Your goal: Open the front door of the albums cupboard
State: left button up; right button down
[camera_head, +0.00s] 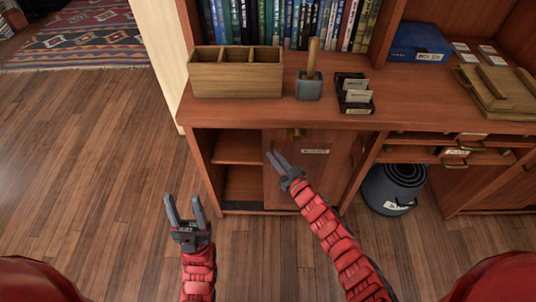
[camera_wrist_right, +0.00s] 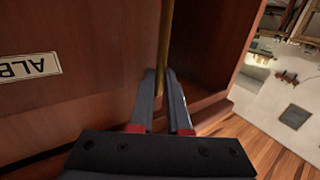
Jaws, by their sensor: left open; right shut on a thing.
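The albums cupboard is the wooden cabinet under the counter. Its front door (camera_head: 335,170) carries a small label, which reads "ALB" upside down in the right wrist view (camera_wrist_right: 30,67). To the left of the door panel, an open compartment with a shelf (camera_head: 238,147) shows. My right gripper (camera_head: 274,160) is at the door's left edge. It is shut on a brass bar handle (camera_wrist_right: 166,40), seen between its fingers in the right wrist view. The head view does not show this grip clearly. My left gripper (camera_head: 185,208) is open and empty, over the floor left of the cupboard front.
A dark bin (camera_head: 392,188) stands right of the cupboard. Wooden floor (camera_head: 90,170) at the left is clear.

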jog(key=c, duration=0.9)
grip_release()
jog(key=v, duration=1.7)
jog(key=shift+s+p, duration=0.2)
jog(key=shift+p, duration=0.1)
